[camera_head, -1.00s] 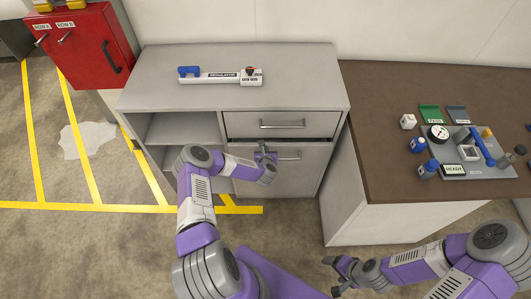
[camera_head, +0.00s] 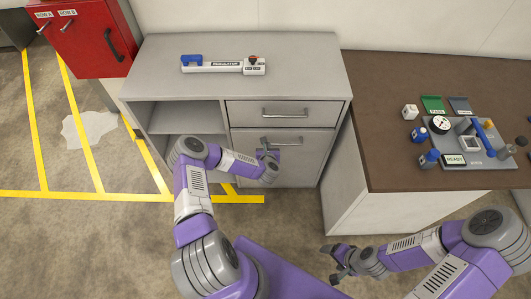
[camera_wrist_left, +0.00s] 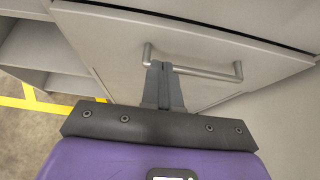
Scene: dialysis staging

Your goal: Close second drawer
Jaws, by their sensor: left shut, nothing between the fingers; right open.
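The second drawer (camera_head: 303,158) is the large lower grey front of the cabinet, with a bar handle. In the head view its front sits about level with the top drawer (camera_head: 281,113), with a thin seam between them. In the left wrist view the drawer front (camera_wrist_left: 110,50) has a dark gap along its top edge. My left gripper (camera_head: 266,145) is shut and empty, its fingertips at the left end of the handle (camera_wrist_left: 195,68); I cannot tell if they touch it. My right gripper (camera_head: 335,262) is open and empty, low above the floor.
Open shelves (camera_head: 185,118) are left of the drawers. A brown counter (camera_head: 385,150) with a grey tray (camera_head: 480,160) of small parts stands right. A red box (camera_head: 80,45) is at upper left.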

